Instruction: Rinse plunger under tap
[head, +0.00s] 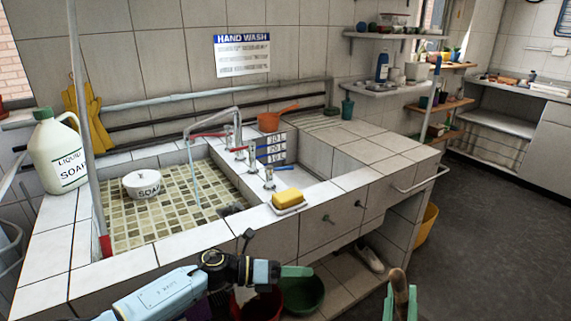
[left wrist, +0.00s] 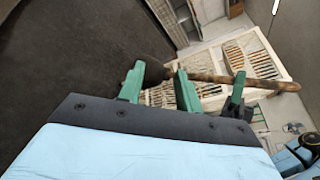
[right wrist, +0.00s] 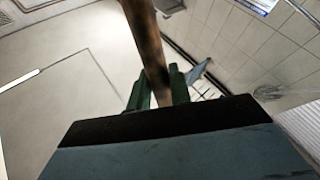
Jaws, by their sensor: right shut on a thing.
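The plunger's brown wooden handle (head: 398,281) rises at the bottom right of the head view. My right gripper (head: 400,304) is shut on it; the handle also runs up between the green fingers in the right wrist view (right wrist: 147,45). In the left wrist view the handle (left wrist: 270,83) crosses beyond the green fingers, with a dark, cup-like shape (left wrist: 152,72) at its left end. My left gripper (head: 297,271) is open and empty in front of the sink. The tap (head: 222,112) runs a thin stream into the mosaic-tiled sink (head: 140,225).
A soap bowl (head: 142,184) stands in the sink, and a liquid soap jug (head: 56,150) at its left. A yellow sponge (head: 287,198) lies on the front ledge. An upright grey pole (head: 84,110) stands at left. Buckets (head: 303,292) are below the counter. Floor at right is clear.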

